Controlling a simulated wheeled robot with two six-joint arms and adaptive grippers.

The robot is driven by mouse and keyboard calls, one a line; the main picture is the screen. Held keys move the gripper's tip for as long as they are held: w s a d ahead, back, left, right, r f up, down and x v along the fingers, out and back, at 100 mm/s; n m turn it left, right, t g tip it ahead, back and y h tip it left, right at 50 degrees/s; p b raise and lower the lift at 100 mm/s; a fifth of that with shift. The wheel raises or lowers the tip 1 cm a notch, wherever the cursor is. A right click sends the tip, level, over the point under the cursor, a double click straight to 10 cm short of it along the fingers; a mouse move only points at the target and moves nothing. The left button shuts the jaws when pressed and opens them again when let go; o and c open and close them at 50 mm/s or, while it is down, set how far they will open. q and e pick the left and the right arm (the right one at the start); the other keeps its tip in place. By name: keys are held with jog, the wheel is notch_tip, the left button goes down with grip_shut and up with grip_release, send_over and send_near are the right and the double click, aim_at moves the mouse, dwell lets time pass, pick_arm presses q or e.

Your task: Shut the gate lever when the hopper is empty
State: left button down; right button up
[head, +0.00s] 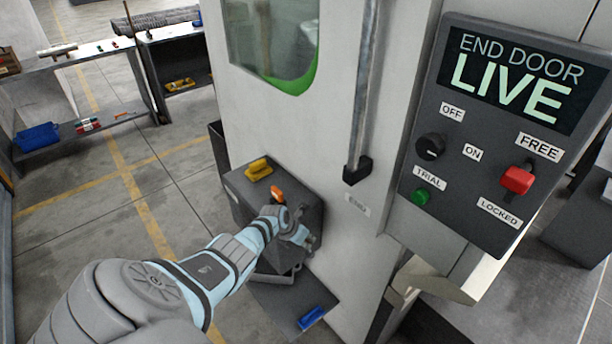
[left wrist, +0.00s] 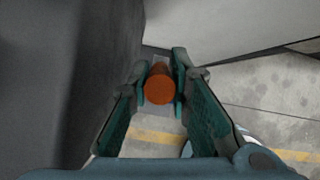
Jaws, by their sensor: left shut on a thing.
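My left gripper (head: 298,236) is at the dark grey box (head: 235,190) on the side of the pale machine. In the left wrist view my left gripper (left wrist: 161,85) is shut on an orange round-ended handle (left wrist: 159,88), seen end-on between the fingertips. In the head view an orange piece (head: 277,192) shows just above my wrist; I cannot tell if it is the same handle. A yellow handle (head: 258,168) sits on top of the box. I cannot tell whether a hopper is empty. My right gripper is not in view.
A control panel (head: 440,100) at the right reads "END DOOR LIVE", with a black knob (head: 430,147), green button (head: 421,196) and red switch (head: 517,180). A green-rimmed window (head: 272,40) is in the machine (head: 338,130). A blue piece (head: 311,317) lies low down. Floor is clear at left.

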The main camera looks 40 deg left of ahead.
pick_arm(q)
jog(key=c, duration=1.5)
grip_release()
jog(key=shift+w, duration=0.1)
jog(key=v, duration=1.2)
